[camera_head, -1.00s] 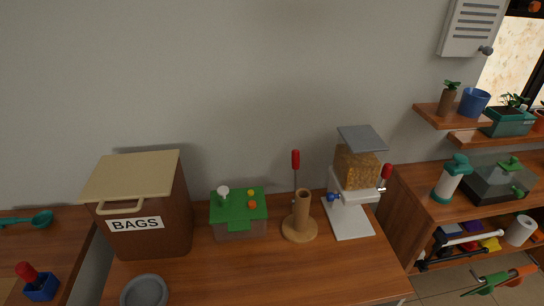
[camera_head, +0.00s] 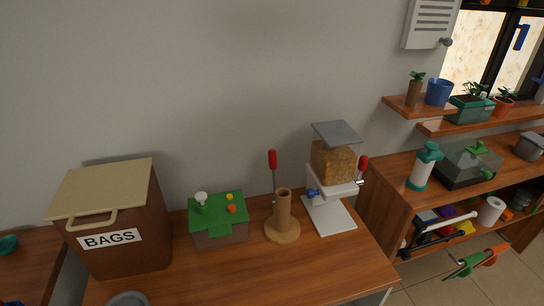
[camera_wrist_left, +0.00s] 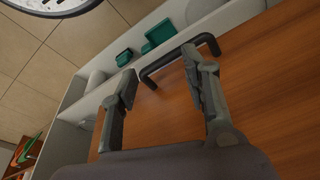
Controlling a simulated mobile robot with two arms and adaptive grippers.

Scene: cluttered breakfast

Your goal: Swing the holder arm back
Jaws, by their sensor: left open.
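The bag holder (camera_head: 283,212) is a tan upright tube on a round wooden base, standing on the wooden counter. A thin rod with a red handle (camera_head: 272,160) rises upright behind the tube, and its lower end is hidden. A second red handle (camera_head: 363,163) is on the side of the white dispenser (camera_head: 330,214), which has a clear bin of golden grains. I cannot tell which is the holder arm. My left gripper (camera_wrist_left: 160,62) is open and empty in the left wrist view, near a black bar handle (camera_wrist_left: 180,60) on a wooden panel. My right gripper is not in view.
A brown box marked BAGS (camera_head: 118,225) and a green-topped block (camera_head: 218,222) stand left of the holder. Shelves with a teal-topped bottle (camera_head: 424,167) and a glass terrarium (camera_head: 467,165) are at the right.

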